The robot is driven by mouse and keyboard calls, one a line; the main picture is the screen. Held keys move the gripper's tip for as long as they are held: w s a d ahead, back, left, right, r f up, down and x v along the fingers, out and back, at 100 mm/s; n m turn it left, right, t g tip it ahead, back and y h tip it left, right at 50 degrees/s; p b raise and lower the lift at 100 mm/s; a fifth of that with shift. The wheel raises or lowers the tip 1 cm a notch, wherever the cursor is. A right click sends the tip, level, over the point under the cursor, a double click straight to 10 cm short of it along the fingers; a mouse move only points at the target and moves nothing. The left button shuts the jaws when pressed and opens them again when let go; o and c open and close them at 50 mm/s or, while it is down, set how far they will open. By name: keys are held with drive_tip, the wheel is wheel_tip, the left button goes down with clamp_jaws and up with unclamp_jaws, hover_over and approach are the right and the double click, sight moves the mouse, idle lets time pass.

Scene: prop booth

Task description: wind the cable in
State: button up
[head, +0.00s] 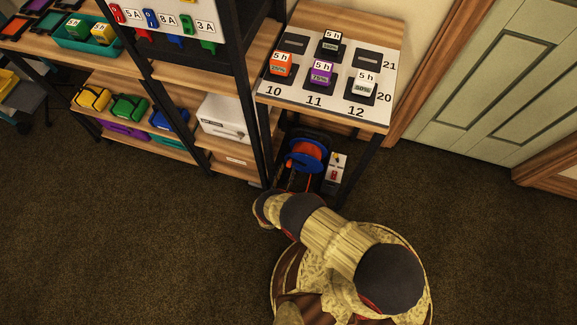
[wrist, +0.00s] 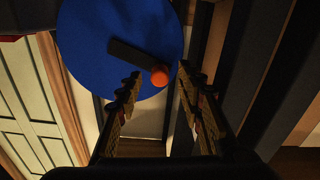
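The cable reel shows in the head view as a blue disc (head: 303,163) with orange cable (head: 312,148) wound on it, low under the small table. In the wrist view the blue reel face (wrist: 88,45) fills the upper left. A black crank arm (wrist: 128,54) on it ends in an orange knob (wrist: 159,76). My gripper (wrist: 157,80) is open, and the knob appears between its two fingertips. I see no contact, and I cannot tell how deep the knob sits between them. In the head view my gripper is hidden by my arm.
The small table (head: 376,120) above the reel carries several labelled blocks. A grey box with a red switch (head: 334,172) stands right of the reel. A shelf unit (head: 226,150) with a white box (head: 222,118) stands left. A pale green door (head: 490,80) is at right.

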sight(289, 165)
drive_tip(key=shift+x, duration=1.65)
drive_tip(key=shift+c, duration=0.5)
clamp_jaws()
